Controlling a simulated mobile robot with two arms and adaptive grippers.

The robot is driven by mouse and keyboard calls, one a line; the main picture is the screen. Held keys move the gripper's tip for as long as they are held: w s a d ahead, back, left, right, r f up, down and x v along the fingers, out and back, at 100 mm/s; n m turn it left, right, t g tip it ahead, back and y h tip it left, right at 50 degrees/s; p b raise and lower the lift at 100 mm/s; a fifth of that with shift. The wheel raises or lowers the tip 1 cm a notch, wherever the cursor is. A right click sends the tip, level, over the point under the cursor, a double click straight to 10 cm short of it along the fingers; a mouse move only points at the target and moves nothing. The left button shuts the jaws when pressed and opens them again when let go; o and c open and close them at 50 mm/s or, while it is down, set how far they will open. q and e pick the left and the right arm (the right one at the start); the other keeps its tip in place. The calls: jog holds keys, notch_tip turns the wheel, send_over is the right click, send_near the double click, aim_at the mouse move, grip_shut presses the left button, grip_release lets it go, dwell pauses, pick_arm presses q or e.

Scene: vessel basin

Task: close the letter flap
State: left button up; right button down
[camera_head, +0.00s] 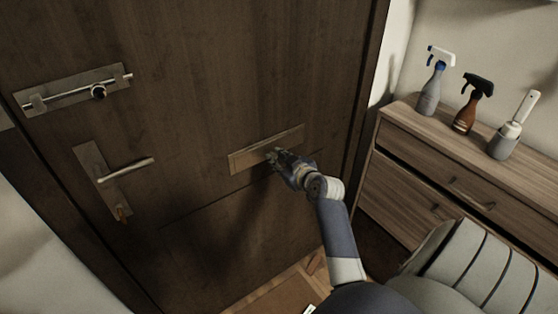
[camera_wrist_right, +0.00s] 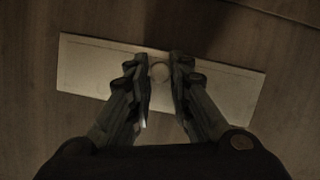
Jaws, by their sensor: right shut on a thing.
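The letter flap (camera_head: 246,160) is a pale, long metal plate across the middle of the dark wooden door (camera_head: 195,70). It fills the middle of the right wrist view (camera_wrist_right: 95,72), with a small round ring or knob (camera_wrist_right: 160,72) at its centre. My right gripper (camera_head: 274,154) is at the flap's middle. In the right wrist view its fingers (camera_wrist_right: 161,62) stand on both sides of the round part, shut on it. The fingers hide part of the plate. Whether the flap lies fully flat, I cannot tell. My left gripper is not in view.
A bolt (camera_head: 75,90) and a lever handle (camera_head: 125,169) are on the door at left. A wooden drawer cabinet (camera_head: 410,165) stands at right, bearing a blue-grey spray bottle (camera_head: 430,88), a brown spray bottle (camera_head: 466,115) and a grey holder with white handle (camera_head: 503,146).

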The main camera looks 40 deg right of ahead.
dwell(0.4)
jog(key=c, duration=1.7)
grip_release()
jog(key=shift+w, duration=0.1)
jog(key=shift+o, duration=1.2)
jog(key=shift+w+f, duration=0.1)
jog(key=shift+w, duration=0.1)
jog(key=v, duration=1.2)
jog(key=shift+f, duration=0.2)
